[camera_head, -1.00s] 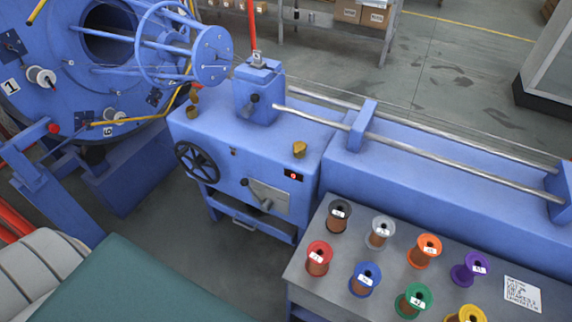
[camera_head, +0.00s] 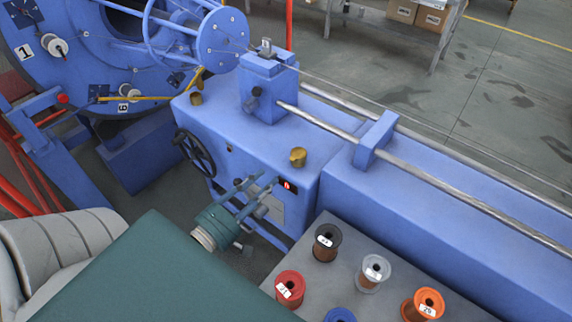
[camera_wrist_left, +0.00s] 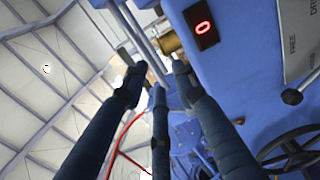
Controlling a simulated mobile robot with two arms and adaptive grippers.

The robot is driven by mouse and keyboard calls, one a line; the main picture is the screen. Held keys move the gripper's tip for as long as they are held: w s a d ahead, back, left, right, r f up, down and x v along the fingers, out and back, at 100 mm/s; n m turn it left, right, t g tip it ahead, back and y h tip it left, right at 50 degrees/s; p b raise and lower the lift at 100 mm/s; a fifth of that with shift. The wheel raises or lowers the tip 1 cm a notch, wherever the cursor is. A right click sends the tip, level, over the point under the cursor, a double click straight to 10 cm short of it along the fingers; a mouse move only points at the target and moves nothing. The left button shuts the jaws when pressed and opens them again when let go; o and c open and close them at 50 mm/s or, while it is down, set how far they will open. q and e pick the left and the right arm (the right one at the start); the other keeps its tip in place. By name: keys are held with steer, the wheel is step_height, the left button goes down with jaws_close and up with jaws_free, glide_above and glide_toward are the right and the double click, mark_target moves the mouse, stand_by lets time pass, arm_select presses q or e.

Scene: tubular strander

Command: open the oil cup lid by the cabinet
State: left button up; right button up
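A brass oil cup (camera_head: 298,157) stands on top of the blue machine cabinet (camera_head: 225,125), near its front edge and above the red display. Its lid is too small to tell clearly whether it is shut. The cup also shows in the left wrist view (camera_wrist_left: 170,42), partly hidden behind a fingertip. A second brass oil cup (camera_head: 196,98) stands at the cabinet's left end. My left gripper (camera_head: 262,183) is before the cabinet front, below and left of the nearer cup. Its fingers are spread and empty in the left wrist view (camera_wrist_left: 158,80). My right gripper is out of view.
A black handwheel (camera_head: 195,152) and a lit red display (camera_head: 287,186) are on the cabinet front. A grey table (camera_head: 335,285) with several wire spools is at the lower right. Steel rods (camera_head: 420,175) run to the right. The space above the nearer cup is clear.

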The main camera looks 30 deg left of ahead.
arm_select(q)
glide_toward(297, 154)
steer(key=w, duration=0.4)
steer(key=shift+w+b, duration=0.3)
steer(key=shift+b, duration=0.05)
steer(key=shift+w, duration=0.4)
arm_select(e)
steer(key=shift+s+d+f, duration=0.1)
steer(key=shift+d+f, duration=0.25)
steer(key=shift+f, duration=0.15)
arm_select(q)
steer(key=shift+r, duration=0.1)
jaws_close()
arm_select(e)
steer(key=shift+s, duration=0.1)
